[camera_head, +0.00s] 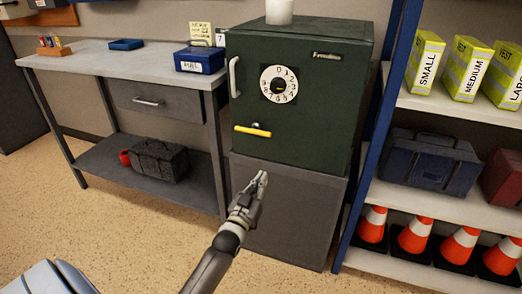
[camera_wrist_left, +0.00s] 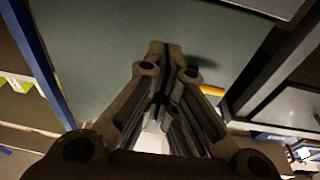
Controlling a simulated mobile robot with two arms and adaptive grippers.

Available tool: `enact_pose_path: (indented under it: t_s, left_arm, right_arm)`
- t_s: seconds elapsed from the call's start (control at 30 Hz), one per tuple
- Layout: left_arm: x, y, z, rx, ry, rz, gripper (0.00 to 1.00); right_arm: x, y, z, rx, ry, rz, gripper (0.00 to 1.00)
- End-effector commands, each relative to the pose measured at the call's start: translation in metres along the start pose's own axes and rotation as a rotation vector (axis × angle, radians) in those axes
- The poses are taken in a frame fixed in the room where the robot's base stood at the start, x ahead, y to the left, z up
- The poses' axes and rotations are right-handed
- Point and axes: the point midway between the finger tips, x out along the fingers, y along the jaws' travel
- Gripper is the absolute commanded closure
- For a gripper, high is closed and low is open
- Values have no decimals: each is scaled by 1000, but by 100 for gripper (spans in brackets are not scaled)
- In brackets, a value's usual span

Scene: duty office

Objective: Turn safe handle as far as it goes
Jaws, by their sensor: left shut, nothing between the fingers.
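The dark green safe (camera_head: 330,120) stands upright on a grey base cabinet. Its door carries a white numbered dial (camera_head: 279,84), a pale vertical pull bar (camera_head: 234,77) and a yellow safe handle (camera_head: 253,131) that lies nearly level. My left gripper (camera_head: 263,175) is shut and empty, below and slightly right of the handle, apart from it in the head view. In the left wrist view the closed fingers (camera_wrist_left: 160,60) point at the dark safe surface. Part of the yellow handle (camera_wrist_left: 214,91) shows to their right, partly hidden by the gripper. My right gripper is not in view.
The grey base cabinet (camera_head: 285,205) is under the safe. A workbench (camera_head: 130,62) with a blue box (camera_head: 200,60) stands at left. The floor in front is clear.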

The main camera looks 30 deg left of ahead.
Motion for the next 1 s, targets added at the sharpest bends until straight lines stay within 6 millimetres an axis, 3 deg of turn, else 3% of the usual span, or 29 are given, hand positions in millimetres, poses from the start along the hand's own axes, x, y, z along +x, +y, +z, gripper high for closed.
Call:
enact_pose_path:
  t_s: [0.2,0.33,0.5,0.77,1.0]
  left_arm:
    - [9,-24,-77,-6,266,-42,100]
    - [7,-30,-104,-7,341,-53,100]
    - [6,-33,-115,-7,367,-57,100]
    - [7,-33,-114,-7,364,-57,100]
    - [25,-34,-121,-6,366,-56,100]
  right_arm:
    - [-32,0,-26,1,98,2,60]
    - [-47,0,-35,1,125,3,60]
    - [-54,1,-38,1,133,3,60]
    - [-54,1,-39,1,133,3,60]
    - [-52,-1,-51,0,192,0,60]
